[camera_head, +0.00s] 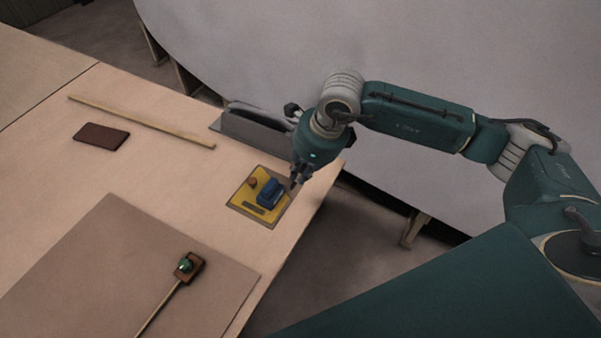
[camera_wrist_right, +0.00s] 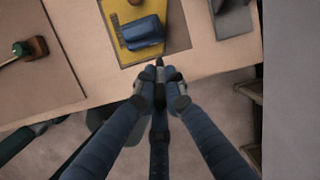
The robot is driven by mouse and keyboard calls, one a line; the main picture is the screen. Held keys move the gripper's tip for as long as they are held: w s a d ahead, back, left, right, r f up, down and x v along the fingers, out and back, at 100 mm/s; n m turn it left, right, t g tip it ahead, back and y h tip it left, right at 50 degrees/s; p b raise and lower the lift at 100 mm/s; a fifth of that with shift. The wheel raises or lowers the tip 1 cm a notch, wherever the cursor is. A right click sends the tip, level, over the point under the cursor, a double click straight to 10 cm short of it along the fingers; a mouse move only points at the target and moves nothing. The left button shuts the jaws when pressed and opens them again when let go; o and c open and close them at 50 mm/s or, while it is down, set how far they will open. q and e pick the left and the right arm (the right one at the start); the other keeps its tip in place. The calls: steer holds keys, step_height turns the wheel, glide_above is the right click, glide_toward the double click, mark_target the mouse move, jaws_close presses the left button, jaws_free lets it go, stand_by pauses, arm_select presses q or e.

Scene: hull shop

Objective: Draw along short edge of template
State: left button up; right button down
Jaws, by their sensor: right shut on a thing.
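A large flat brown sheet (camera_head: 100,260), which looks like the template, lies on the table at the lower left of the head view. It also shows at the left of the wrist view (camera_wrist_right: 45,75). My right gripper (camera_head: 296,182) is above the right edge of a yellow tray (camera_head: 241,200), apart from the sheet and to its upper right. In the wrist view the right gripper's fingers (camera_wrist_right: 160,84) are shut on a small dark thing, mostly hidden between them; I cannot tell what it is. My left gripper is not in view.
A blue block (camera_head: 268,191) sits on the tray. A brown block with a green knob (camera_head: 188,267) and a pale stick rest on the sheet. A long wooden strip (camera_head: 140,120) and a dark red block (camera_head: 101,137) lie farther back. The big grey hull (camera_head: 420,60) curves behind.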

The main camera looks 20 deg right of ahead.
step_height(320, 180, up, 7)
steer(key=p, duration=0.3)
steer(key=shift+f, duration=0.2)
steer(key=shift+r, duration=0.35)
